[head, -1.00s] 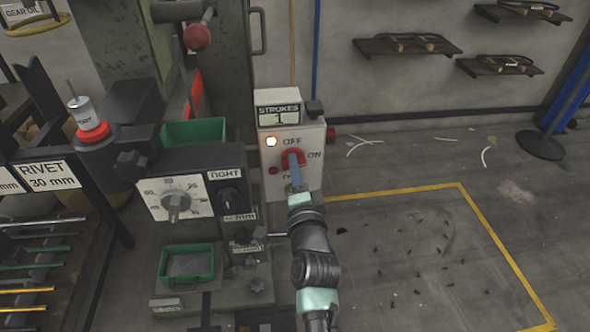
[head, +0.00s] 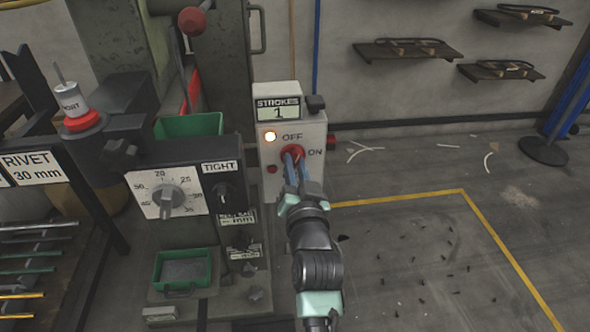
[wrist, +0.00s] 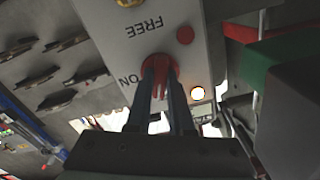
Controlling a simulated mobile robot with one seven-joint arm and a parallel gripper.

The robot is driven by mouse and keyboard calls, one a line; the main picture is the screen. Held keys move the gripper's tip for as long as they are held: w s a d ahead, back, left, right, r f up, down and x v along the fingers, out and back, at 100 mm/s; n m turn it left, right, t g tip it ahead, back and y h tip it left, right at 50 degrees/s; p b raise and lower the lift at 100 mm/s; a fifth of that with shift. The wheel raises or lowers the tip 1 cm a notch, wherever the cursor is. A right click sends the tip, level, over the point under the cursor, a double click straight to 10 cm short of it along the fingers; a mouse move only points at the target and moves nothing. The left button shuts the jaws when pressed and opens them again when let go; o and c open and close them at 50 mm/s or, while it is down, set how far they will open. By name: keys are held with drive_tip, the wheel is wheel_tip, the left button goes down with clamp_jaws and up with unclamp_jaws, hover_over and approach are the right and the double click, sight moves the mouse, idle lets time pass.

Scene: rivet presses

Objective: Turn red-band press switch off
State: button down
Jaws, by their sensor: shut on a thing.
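The switch (head: 291,152) is a red rotary knob on a light grey control box (head: 312,133), marked OFF at the top and ON at the right. My gripper (head: 292,160) is shut on the red knob, one bluish finger on each side. The wrist view shows the red knob (wrist: 160,80) between the two fingers, with ON and FREE printed beside it. The fingers partly hide the knob, so I cannot tell its exact setting. A lamp (head: 270,137) on the box glows, and the counter (head: 278,113) reads STROKES 1.
A dial panel marked TIGHT (head: 168,197) stands left of the box. A green tray (head: 184,268) sits below it. A red ball handle (head: 192,20) hangs above. Open floor with a yellow line (head: 400,197) lies to the right.

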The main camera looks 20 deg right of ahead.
drive_tip(key=shift+n+b, duration=0.7)
drive_tip(key=shift+n, duration=1.5)
drive_tip(key=c, duration=0.8)
unclamp_jaws()
drive_tip(key=p+v, duration=0.2)
drive_tip(key=v, duration=1.1)
